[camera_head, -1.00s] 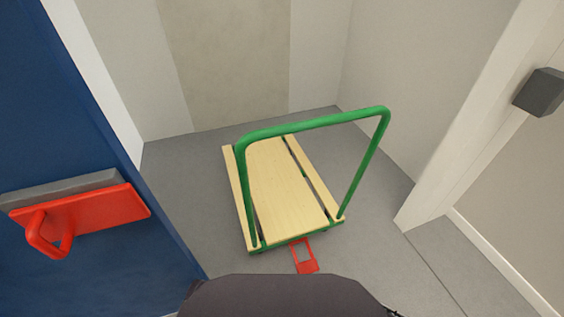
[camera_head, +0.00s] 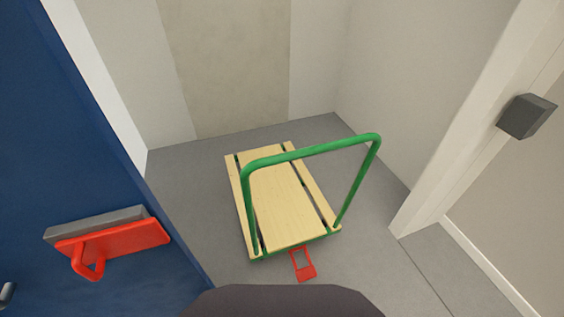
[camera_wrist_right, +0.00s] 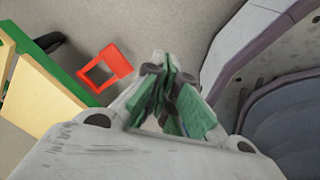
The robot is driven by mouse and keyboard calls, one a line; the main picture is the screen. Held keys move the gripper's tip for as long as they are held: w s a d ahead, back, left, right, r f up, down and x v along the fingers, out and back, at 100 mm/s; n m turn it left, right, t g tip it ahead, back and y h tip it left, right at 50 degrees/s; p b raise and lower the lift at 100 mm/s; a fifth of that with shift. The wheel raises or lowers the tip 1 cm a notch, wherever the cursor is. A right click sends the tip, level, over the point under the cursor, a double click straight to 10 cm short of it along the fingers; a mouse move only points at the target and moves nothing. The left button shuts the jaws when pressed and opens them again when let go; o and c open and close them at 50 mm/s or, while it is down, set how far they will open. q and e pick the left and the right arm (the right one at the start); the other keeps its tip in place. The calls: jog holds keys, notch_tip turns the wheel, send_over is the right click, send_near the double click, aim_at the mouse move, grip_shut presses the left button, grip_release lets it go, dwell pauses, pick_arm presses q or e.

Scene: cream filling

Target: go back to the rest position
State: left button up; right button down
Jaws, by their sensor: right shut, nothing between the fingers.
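My right gripper (camera_wrist_right: 172,98) shows in the right wrist view. Its green-padded fingers are shut together with nothing between them, above the grey floor. It is apart from the trolley's red pedal (camera_wrist_right: 104,68), which lies up and left of it in that view. Neither gripper shows in the head view, and my left gripper is not in view.
A trolley with a wooden deck (camera_head: 275,195) and green handle (camera_head: 312,152) stands in a small walled space ahead. A blue door (camera_head: 70,150) with a red handle plate (camera_head: 115,243) is at left. A door frame (camera_head: 460,120) with a grey block (camera_head: 527,116) is at right.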

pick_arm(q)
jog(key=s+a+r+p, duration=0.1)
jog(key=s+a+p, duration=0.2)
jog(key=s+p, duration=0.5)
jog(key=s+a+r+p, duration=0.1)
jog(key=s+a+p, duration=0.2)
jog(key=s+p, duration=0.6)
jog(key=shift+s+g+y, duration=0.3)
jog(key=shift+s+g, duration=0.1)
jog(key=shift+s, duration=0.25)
pick_arm(e)
jog(key=s+d+r+m, duration=0.1)
jog(key=s+r+m, duration=0.2)
jog(key=s, duration=0.5)
jog(key=s+d+r+m+g, duration=0.1)
jog(key=s+d+r+m, duration=0.1)
jog(key=s, duration=0.6)
jog(key=s+d+r+m, duration=0.2)
jog(key=s+r+m, duration=0.2)
jog(key=s, duration=0.4)
jog(key=shift+s+m+g+h, duration=0.3)
jog(key=shift+s+g, duration=0.1)
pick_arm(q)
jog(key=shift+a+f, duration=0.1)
pick_arm(e)
jog(key=shift+d, duration=0.1)
